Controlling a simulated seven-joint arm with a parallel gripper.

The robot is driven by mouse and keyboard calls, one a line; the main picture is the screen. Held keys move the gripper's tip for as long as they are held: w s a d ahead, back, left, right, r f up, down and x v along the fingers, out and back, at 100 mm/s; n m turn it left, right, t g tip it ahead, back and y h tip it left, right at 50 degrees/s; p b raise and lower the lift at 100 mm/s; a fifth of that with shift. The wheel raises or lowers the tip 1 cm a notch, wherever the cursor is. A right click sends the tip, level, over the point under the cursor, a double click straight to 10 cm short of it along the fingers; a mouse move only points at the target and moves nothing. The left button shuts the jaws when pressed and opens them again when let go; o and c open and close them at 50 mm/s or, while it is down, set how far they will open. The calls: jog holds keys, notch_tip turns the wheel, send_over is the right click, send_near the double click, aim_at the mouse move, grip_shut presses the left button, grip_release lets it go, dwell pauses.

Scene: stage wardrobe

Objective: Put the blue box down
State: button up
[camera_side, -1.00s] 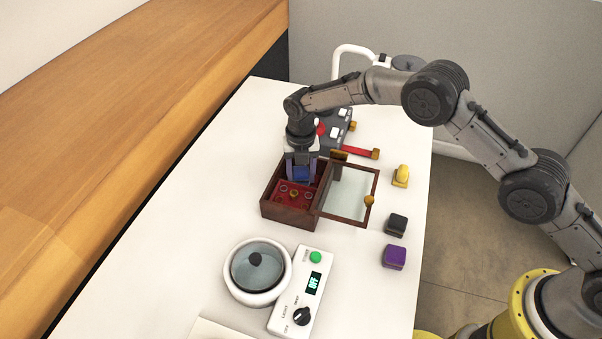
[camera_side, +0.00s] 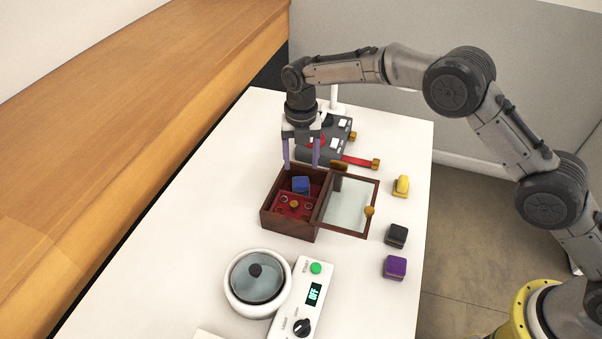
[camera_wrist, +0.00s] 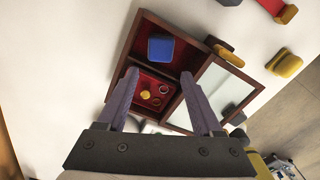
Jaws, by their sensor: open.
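The blue box (camera_side: 301,185) sits in the rear red-lined compartment of the open wooden case (camera_side: 288,229). In the wrist view the blue box (camera_wrist: 160,47) lies in the compartment beside the one holding rings and a gold piece. My gripper (camera_side: 301,167) is above the case with its fingers apart and nothing between them. In the wrist view the open gripper (camera_wrist: 162,88) spans the case, and the blue box lies past the fingertips, apart from them.
The case's glass lid (camera_side: 345,205) is folded open to the right. A yellow block (camera_side: 401,186), a black block (camera_side: 395,235) and a purple block (camera_side: 394,267) stand right of it. A lidded white pot (camera_side: 258,283) and a control panel (camera_side: 302,300) are in front. A dark device (camera_side: 335,145) is behind.

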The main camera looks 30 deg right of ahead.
notch_tip(320, 180, up, 3)
jog(key=shift+f, duration=0.1)
jog(key=s+d+r+m+t, duration=0.1)
jog(key=s+d+r+m, duration=0.6)
jog(key=r, duration=0.3)
jog(key=s+d+r+m+t, duration=0.2)
jog(key=s+d+r+m, duration=0.55)
jog(key=r, duration=0.35)
jog(key=s+d+f+m+t, duration=0.1)
jog(key=s+d+m, duration=0.3)
jog(key=s+m, duration=0.4)
jog(key=s+d+f+m+t, duration=0.1)
jog(key=s+d+m, duration=0.3)
jog(key=s+m, duration=0.5)
jog(key=s+f, duration=0.1)
jog(key=s, duration=0.6)
jog(key=shift+s+t, duration=0.3)
jog(key=shift+s, duration=0.1)
